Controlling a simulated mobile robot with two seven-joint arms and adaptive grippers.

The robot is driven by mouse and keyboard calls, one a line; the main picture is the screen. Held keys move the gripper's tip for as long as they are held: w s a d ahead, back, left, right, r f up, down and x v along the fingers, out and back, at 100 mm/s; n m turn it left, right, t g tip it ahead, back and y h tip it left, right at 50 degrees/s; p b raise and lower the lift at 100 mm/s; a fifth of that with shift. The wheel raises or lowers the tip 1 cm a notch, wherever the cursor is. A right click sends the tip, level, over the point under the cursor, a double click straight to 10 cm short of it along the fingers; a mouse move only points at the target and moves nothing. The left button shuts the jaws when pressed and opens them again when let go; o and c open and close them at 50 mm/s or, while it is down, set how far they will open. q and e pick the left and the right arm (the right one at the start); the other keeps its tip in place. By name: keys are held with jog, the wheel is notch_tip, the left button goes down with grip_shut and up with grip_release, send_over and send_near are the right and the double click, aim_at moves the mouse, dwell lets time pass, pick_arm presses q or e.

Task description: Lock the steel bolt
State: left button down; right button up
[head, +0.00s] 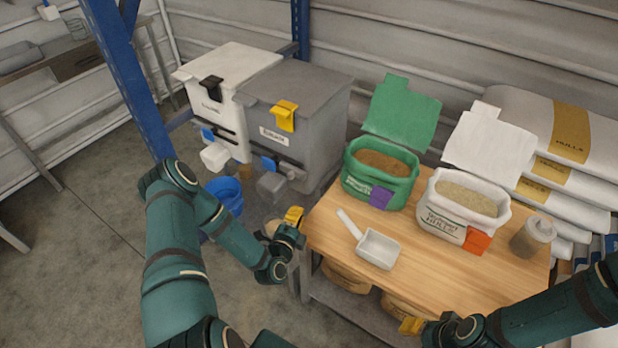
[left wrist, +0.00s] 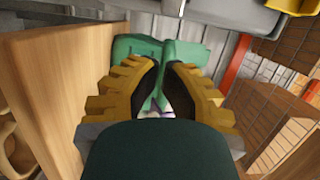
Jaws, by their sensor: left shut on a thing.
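The steel bolt cannot be made out in either view. The grey hopper (head: 318,110) has a yellow latch (head: 284,114) on its front and a blue part (head: 268,163) above its spout (head: 271,186). The white hopper (head: 222,82) stands left of it, with a black latch (head: 210,88). My left gripper (head: 293,215) is below the grey hopper, by the table's left edge.
The wooden table (head: 330,235) bears a green bag (head: 352,177), a white bag (head: 433,215), a white scoop (head: 379,250) and a bottle (head: 532,237). A blue bucket (head: 226,194) is under the hoppers. A blue post (head: 128,75) stands left. Sacks (head: 545,125) are stacked right.

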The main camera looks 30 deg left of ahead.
aim_at(300, 179)
pick_arm(q)
jog(key=shift+a, duration=0.1)
dwell(0.3)
jog(key=w+a, duration=0.1)
jog(key=w, duration=0.2)
jog(key=w+a+b, duration=0.1)
jog(key=w+a, duration=0.1)
jog(key=w, duration=0.1)
jog(key=w+a+b, duration=0.1)
jog(key=w, duration=0.3)
jog(key=shift+a, duration=0.4)
jog(key=shift+w+a, duration=0.1)
jog(key=shift+a, duration=0.3)
